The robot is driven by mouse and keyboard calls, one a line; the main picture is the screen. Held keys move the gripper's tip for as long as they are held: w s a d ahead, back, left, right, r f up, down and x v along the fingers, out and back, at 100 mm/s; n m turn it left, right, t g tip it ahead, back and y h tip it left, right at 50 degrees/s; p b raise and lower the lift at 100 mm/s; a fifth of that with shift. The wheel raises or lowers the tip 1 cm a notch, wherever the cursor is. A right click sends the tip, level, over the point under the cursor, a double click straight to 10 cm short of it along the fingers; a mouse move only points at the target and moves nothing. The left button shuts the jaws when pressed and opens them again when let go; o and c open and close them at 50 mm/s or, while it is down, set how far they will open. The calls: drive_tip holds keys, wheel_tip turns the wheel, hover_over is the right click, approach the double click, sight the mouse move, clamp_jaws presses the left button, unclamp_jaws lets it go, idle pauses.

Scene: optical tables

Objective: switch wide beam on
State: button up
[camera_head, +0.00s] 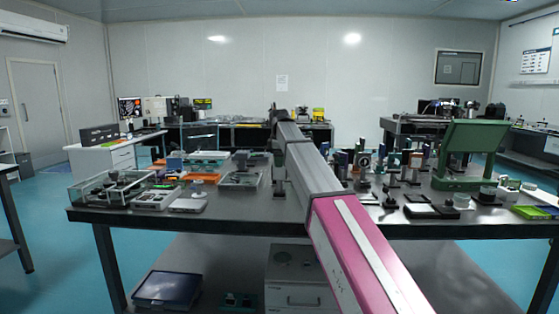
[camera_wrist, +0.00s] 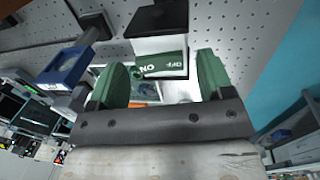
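In the wrist view, a small box (camera_wrist: 160,58) with a dark frame and a green face stands on a perforated optical table (camera_wrist: 225,25). Its face carries the words ON and OFF, seen upside down, with ON toward the left and OFF toward the right. A small dark part sits near the word ON; I cannot tell how the switch is set. My gripper (camera_wrist: 160,73) has two green fingers spread wide, one to each side of the box's face, with nothing held between them. I cannot tell whether they touch the box. I cannot make out the box in the head view.
A blue-framed part (camera_wrist: 66,68) on a dark post stands close left of my gripper. In the head view, the long dark table (camera_head: 240,213) holds several optical mounts at right, trays at left and a green stand (camera_head: 472,150). My arm reaches across its middle.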

drive_tip(key=c, duration=0.8)
drive_tip(key=shift+w+g, duration=0.3)
drive_tip(key=shift+g, duration=0.4)
drive_tip(key=shift+s+g, duration=0.1)
drive_tip(key=shift+g, duration=0.3)
drive_tip(key=o, duration=0.9)
drive_tip(key=shift+r, duration=0.1)
